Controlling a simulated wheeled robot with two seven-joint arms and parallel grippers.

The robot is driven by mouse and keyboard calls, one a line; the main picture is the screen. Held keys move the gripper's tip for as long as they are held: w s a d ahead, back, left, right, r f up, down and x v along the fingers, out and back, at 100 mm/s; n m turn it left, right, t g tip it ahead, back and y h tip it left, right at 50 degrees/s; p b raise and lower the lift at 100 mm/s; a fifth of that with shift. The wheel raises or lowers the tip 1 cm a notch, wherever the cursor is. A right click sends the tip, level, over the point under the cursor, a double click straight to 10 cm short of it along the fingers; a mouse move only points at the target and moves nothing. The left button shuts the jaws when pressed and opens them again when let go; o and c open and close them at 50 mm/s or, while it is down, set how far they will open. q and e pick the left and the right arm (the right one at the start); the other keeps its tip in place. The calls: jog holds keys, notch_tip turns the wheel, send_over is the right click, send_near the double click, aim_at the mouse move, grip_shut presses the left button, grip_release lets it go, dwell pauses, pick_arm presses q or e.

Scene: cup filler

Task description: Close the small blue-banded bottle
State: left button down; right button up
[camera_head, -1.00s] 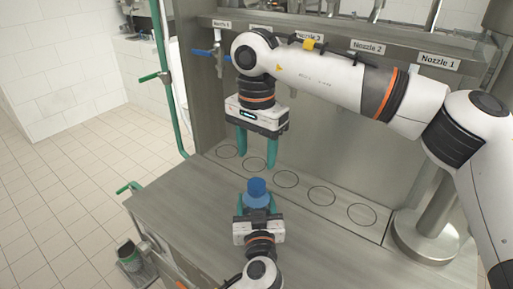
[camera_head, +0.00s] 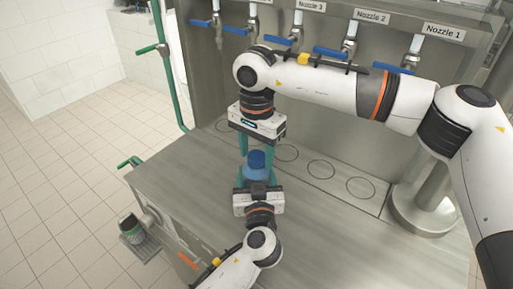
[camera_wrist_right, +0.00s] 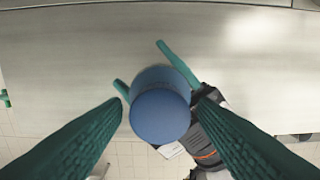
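The small bottle with a blue cap (camera_head: 257,160) is upright between the two fingers of my left gripper (camera_head: 257,174), which is shut on it. In the right wrist view the round blue cap top (camera_wrist_right: 160,117) faces the camera, with the blue side of the bottle behind it. My right gripper (camera_head: 257,156) is above, pointing down, its teal fingers apart on either side of the cap. The same fingers show wide apart in the right wrist view, with gaps to the cap. The bottle's lower part is hidden by my left gripper.
A metal counter (camera_head: 330,235) spreads around my left gripper, with ring marks (camera_head: 360,187) along its back. Several labelled nozzles with blue levers (camera_head: 345,53) line the wall behind. A dark cup (camera_head: 131,228) sits in a holder at the counter's left side.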

jog(key=c, duration=0.9)
jog(key=m, duration=0.9)
jog(key=shift+m, duration=0.3)
jog(key=m, duration=0.9)
jog(key=o, duration=1.1)
